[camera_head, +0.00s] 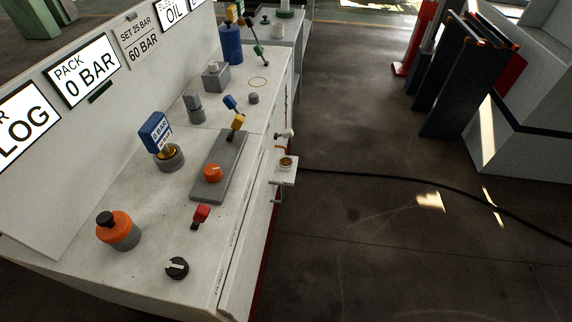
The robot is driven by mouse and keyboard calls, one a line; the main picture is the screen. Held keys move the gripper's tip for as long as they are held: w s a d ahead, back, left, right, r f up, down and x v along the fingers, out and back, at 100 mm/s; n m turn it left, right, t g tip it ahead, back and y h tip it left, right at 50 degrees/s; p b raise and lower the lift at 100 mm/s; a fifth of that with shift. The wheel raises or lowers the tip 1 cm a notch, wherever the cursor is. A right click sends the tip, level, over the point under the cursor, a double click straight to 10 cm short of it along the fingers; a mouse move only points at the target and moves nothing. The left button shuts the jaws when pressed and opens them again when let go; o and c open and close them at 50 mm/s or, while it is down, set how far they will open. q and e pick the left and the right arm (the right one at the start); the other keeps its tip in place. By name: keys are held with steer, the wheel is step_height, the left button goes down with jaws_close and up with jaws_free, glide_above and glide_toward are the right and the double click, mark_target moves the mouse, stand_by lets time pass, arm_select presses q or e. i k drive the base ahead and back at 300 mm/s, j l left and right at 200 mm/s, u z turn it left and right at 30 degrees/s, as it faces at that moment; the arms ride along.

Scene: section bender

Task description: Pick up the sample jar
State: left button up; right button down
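No thing in view is clearly marked as the sample jar. A small round piece with an amber top (286,162) sits on a little white ledge at the bench's right side. I cannot tell whether either is the sample jar. Neither of my grippers is in view.
The white bench (150,222) carries an orange-capped cylinder (118,230), a black knob (177,268), a blue-tagged gauge (156,133), a grey lever plate (222,163) and a blue cylinder (231,44). A black hose (400,178) crosses the otherwise open floor. Dark panels (455,85) stand upper right.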

mark_target(285, 160)
steer(key=i+l+u, duration=0.4)
steer(key=l, duration=0.4)
steer(key=i+l+u, duration=0.25)
steer(key=l+u, duration=0.15)
steer(key=l, duration=0.4)
steer(key=i+l+u, duration=0.15)
steer(key=l+u, duration=0.2)
steer(key=l, duration=0.6)
steer(key=l+u, duration=0.4)
steer(key=l, duration=0.5)
